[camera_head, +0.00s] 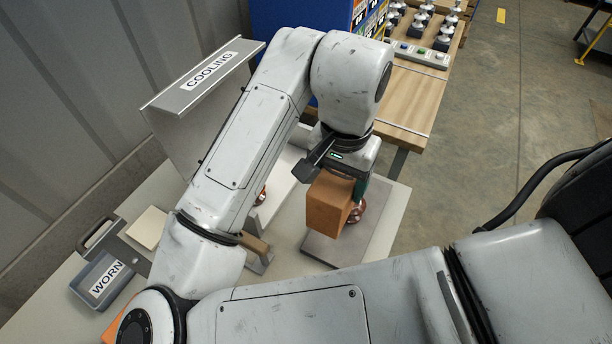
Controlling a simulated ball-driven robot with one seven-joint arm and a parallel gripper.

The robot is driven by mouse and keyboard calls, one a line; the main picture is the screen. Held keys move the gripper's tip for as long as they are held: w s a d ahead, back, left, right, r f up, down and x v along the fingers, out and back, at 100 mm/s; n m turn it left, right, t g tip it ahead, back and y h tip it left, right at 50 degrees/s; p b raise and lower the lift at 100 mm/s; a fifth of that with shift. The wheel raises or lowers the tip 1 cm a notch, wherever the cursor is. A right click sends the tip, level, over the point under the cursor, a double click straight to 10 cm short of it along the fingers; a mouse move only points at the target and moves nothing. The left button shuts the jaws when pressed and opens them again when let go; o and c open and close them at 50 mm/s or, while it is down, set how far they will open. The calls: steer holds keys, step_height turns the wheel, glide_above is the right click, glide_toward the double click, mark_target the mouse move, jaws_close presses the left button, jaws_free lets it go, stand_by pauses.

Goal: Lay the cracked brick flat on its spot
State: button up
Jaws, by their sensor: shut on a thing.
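An orange-brown brick (328,204) hangs below my gripper (342,177), which is shut on its upper part. The brick is upright, with its long side vertical. No crack can be made out on the faces I see. It is over or just above a flat grey plate (325,252) on the light table; I cannot tell whether it touches. A dark red ribbed insulator piece (357,212) shows close behind the brick at its right. No marked spot for the brick can be told from this view.
A panel marked COOLING (212,70) stands at the back left. A wooden bench (408,100) with several insulators lies behind.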

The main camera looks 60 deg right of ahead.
steer(key=w+d+f+p, duration=0.2)
steer(key=w+d+f, duration=0.4)
steer(key=w+f, duration=0.4)
steer(key=shift+f, duration=0.95)
steer(key=shift+f, duration=0.1)
steer(key=o, duration=1.4)
step_height(320, 180, up, 12)
steer(key=b, duration=0.1)
